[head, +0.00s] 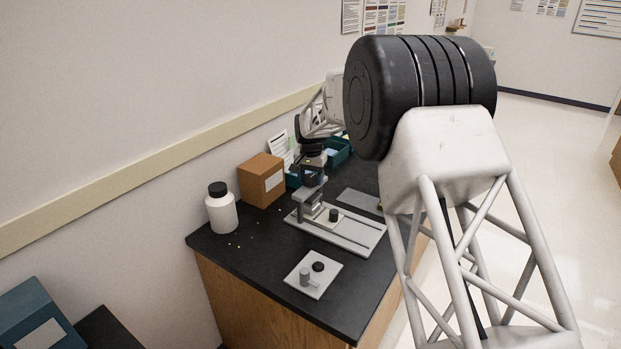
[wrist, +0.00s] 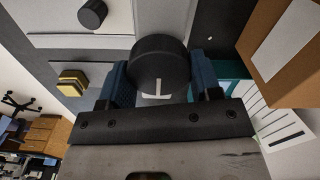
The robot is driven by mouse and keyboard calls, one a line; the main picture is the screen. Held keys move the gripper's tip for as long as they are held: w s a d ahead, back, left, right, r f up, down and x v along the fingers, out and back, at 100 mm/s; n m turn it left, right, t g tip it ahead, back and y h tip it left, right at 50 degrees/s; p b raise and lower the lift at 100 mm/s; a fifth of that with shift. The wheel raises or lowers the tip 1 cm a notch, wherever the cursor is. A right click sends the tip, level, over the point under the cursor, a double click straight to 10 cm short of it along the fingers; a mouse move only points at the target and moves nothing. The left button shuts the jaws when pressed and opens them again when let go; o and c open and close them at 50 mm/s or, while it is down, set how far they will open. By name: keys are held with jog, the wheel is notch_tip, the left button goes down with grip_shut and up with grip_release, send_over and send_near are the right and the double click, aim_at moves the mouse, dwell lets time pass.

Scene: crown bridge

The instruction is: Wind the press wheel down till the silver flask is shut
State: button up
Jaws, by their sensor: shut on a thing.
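The press (head: 310,192) stands on a pale base plate on the dark bench. Its black wheel (head: 313,148) is at the top. In the wrist view the wheel (wrist: 158,58) has a white mark on its near side. My gripper (wrist: 160,88) is shut on the wheel, with a blue-padded finger on each side. I cannot make out the silver flask for certain: a small grey cylinder (head: 305,275) stands on a separate pale plate in front. The space under the press head is partly hidden, so I cannot tell how far down the press is.
A black knob (head: 333,215) sits on the press base, and a black piece (head: 318,266) on the front plate. A white bottle (head: 221,210) and brown box (head: 262,180) stand left, a teal bin (head: 338,152) behind.

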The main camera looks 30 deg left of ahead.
aim_at(311, 177)
jog(key=shift+d+m, duration=0.1)
jog(key=shift+m, duration=1.9)
jog(key=o, duration=0.9)
jog(key=shift+o, duration=0.2)
jog(key=shift+r, duration=0.1)
jog(key=shift+r, duration=3.8)
